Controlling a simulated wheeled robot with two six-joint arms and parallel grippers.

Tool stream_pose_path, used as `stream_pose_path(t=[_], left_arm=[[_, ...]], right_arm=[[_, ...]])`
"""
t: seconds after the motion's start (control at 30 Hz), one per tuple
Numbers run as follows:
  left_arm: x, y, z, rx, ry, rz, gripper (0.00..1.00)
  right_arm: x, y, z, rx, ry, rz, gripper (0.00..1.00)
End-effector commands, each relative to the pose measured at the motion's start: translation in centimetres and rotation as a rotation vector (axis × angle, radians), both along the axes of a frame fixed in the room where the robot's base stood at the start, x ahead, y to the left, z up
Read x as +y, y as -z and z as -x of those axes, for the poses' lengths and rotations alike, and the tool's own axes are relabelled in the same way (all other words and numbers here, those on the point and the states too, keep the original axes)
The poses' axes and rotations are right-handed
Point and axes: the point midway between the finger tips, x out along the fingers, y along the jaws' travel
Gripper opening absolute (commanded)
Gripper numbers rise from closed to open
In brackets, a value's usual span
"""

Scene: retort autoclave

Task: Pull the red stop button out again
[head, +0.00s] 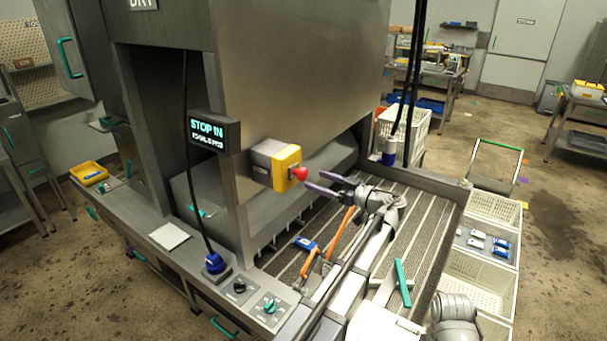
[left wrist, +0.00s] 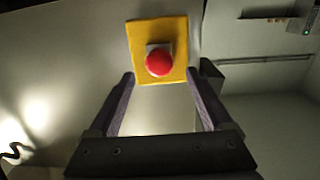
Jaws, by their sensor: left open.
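The red stop button (head: 299,174) sticks out of a yellow box face (head: 284,168) on the side of the steel machine. It also shows in the left wrist view as a round red knob (left wrist: 159,62) on a yellow plate (left wrist: 176,27). My left gripper (head: 314,181) is open, its two purple-grey fingers pointing at the button from the right. In the left wrist view the left gripper (left wrist: 162,82) has its fingertips just below the knob, one to each side, with nothing between them. A display (head: 208,131) on the machine reads "STOP IN". My right gripper is not identifiable.
The machine's steel wall (head: 285,80) rises behind the button box. A slatted conveyor bed (head: 345,235) lies under my left arm. A control panel with knobs (head: 254,297) is at the front, and white crates (head: 475,280) stand at the right.

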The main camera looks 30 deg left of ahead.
Motion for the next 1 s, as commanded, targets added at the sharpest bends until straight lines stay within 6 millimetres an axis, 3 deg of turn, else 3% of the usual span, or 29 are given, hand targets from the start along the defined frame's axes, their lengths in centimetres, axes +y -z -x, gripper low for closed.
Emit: stream_pose_path(t=[0.2,0.4,0.83,1.0], left_arm=[[3.6,0.0,-0.2,0.000,-0.004,0.000,0.83],[5.9,0.0,-0.5,0.000,-0.002,0.000,0.83],[6.8,0.0,-0.5,0.000,-0.001,0.000,0.83],[6.8,0.0,-0.5,0.000,-0.001,0.000,0.65]], right_arm=[[0.0,0.0,0.0,0.000,0.000,0.000,0.50],[0.0,0.0,0.0,0.000,0.000,0.000,0.50],[0.0,0.0,0.0,0.000,0.000,0.000,0.50],[0.0,0.0,0.0,0.000,0.000,0.000,0.50]])
